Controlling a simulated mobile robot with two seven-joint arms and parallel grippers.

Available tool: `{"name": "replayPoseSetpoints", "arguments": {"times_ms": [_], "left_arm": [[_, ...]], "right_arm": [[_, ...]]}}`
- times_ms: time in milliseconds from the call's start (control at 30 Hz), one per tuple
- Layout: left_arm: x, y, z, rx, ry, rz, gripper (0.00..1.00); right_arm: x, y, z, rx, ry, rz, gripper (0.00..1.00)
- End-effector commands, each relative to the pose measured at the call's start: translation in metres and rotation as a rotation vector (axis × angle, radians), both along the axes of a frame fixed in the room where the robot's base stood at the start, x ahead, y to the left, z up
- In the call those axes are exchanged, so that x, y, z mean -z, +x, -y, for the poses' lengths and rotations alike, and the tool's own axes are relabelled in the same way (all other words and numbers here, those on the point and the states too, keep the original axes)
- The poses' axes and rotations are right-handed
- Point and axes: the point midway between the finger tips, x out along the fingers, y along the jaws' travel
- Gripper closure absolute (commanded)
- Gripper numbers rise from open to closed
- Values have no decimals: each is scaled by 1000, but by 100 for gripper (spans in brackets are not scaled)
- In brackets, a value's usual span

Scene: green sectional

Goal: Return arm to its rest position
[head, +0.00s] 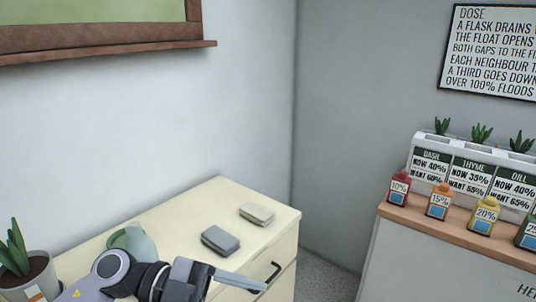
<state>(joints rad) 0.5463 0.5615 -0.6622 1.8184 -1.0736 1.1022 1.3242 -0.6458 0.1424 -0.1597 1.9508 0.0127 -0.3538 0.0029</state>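My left arm comes in at the lower left, and my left gripper (264,288) reaches out to the right, by the front of the cream cabinet. Its fingers are seen nearly edge-on, and I cannot tell whether they are apart or together. Nothing is seen in it. My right arm and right gripper are not in view.
On the cream cabinet (190,200) are a grey block (220,240), a beige block (257,214), a green rounded vessel (133,241) partly behind my arm, and a potted plant (28,275). At right, a counter (400,213) holds several labelled bottles and a planter (425,150).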

Motion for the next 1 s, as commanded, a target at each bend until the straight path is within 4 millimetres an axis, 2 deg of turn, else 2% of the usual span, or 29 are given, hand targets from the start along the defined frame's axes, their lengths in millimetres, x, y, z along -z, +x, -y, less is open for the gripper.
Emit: {"name": "replayPoseSetpoints", "arguments": {"times_ms": [67,167,267,367,467,533,667,700,800,900,1000], "left_arm": [[-4,2,7,-88,-172,-33,37],[-7,13,5,-244,-356,-75,37],[0,30,-7,-439,-490,-128,37],[21,46,-27,-660,-569,-198,37],[56,57,-52,-890,-588,-283,37],[88,59,-71,-1053,-565,-353,37],[159,46,-107,-1331,-445,-500,37],[183,36,-118,-1405,-390,-550,37],[238,5,-139,-1555,-236,-675,37],[280,-30,-152,-1643,-92,-783,37],[306,-57,-160,-1685,16,-858,37]], "right_arm": [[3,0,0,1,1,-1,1],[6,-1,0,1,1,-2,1],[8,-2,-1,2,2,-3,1],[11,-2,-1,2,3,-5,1],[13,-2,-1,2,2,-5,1],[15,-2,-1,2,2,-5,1],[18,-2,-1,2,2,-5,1],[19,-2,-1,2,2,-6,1],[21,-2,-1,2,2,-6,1],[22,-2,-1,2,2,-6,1],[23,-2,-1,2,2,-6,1]]}}
